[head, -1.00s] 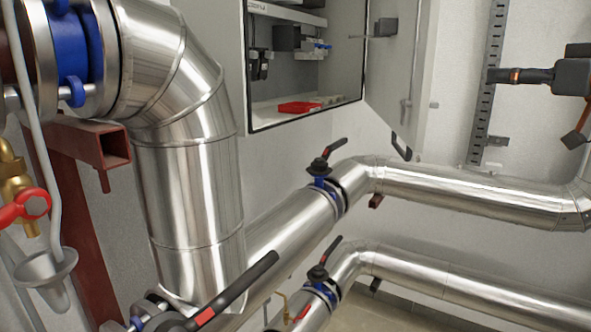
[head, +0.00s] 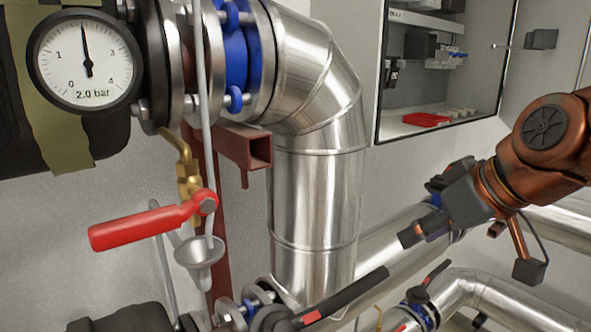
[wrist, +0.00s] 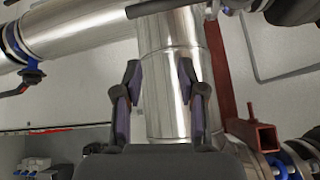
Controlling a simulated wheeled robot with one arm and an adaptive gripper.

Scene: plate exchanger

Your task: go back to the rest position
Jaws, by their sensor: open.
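My gripper (head: 424,232) is at the right of the head view, in front of the insulated pipes, on my copper-coloured arm. In the wrist view my gripper (wrist: 160,98) shows two dark fingers spread apart with nothing between them. Behind the fingers stands a silver clad vertical pipe (wrist: 170,60), apart from them as far as I can tell. The same pipe (head: 315,210) shows in the middle of the head view.
A pressure gauge (head: 85,62) and a red-handled valve (head: 150,222) are at the left. A funnel (head: 200,252) hangs below. An open cabinet (head: 445,75) holds a red tray (head: 427,119). A black-handled valve (head: 345,296) lies low in front.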

